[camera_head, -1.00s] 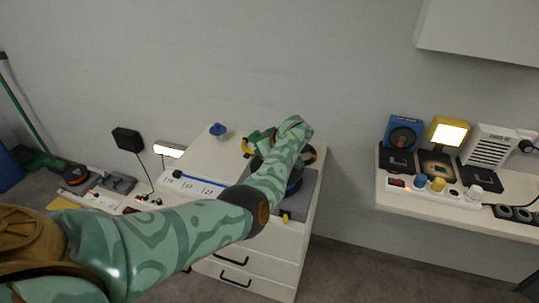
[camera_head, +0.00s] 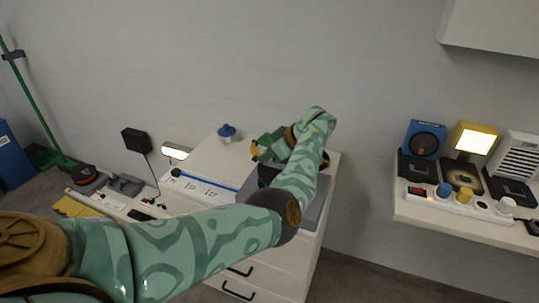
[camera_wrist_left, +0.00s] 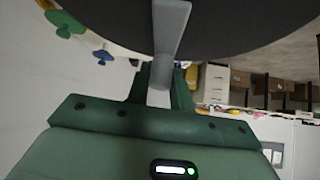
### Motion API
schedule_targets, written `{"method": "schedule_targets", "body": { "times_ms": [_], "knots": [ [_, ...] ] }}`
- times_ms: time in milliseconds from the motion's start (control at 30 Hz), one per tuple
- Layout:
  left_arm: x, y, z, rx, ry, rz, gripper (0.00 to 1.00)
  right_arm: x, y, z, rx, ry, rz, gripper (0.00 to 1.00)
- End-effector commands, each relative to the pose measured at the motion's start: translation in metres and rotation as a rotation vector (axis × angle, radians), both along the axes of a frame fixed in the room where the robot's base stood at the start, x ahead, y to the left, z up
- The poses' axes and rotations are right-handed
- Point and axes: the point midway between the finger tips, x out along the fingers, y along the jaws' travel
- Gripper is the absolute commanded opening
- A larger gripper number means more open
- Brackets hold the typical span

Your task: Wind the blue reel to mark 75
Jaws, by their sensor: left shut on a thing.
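My left arm reaches across the drawer cabinet (camera_head: 215,155), and its wrist hides most of the reel and the gripper in the head view. A dark round part (camera_wrist_left: 235,25), likely the reel, fills the top of the left wrist view. My left gripper (camera_wrist_left: 160,88) is shut on a grey bar-like handle (camera_wrist_left: 170,30) in front of that disc. A white strip with a blue line and small printed marks (camera_head: 205,185) lies on the cabinet, left of the reel; its numbers are unreadable. A grey base plate (camera_head: 312,215) shows below the arm. My right gripper is out of view.
A blue knob-like object (camera_head: 227,132) stands at the cabinet's back, with a green and yellow item (camera_head: 262,145) beside the wrist. The right shelf (camera_head: 425,209) holds a blue device (camera_head: 425,138), a lit yellow lamp (camera_head: 474,140) and a power strip (camera_head: 455,200).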

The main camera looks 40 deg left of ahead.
Motion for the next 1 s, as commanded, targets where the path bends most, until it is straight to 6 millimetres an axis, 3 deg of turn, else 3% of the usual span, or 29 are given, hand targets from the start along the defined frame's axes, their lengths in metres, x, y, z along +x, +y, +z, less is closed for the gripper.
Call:
{"method": "schedule_targets", "body": {
  "times_ms": [233, 267, 300, 333, 733, 1000],
  "knots": [
    [-0.001, 0.000, 0.000, 0.000, 0.002, 0.002, 0.00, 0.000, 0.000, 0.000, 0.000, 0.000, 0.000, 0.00],
    [-0.001, 0.000, 0.000, 0.000, 0.001, 0.001, 0.28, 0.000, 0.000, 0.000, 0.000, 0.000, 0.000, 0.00],
    [-0.001, 0.000, 0.000, 0.000, 0.001, 0.001, 0.39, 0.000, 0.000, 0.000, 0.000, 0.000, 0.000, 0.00],
    [-0.001, 0.000, 0.000, 0.000, 0.001, 0.001, 0.44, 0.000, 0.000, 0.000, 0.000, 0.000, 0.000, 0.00],
    [0.001, -0.008, 0.008, -0.002, -0.002, -0.001, 0.44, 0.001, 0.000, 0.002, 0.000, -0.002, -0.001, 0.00],
    [0.009, -0.054, 0.055, -0.002, -0.004, -0.004, 0.44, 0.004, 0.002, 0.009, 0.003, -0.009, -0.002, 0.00]
  ]
}}
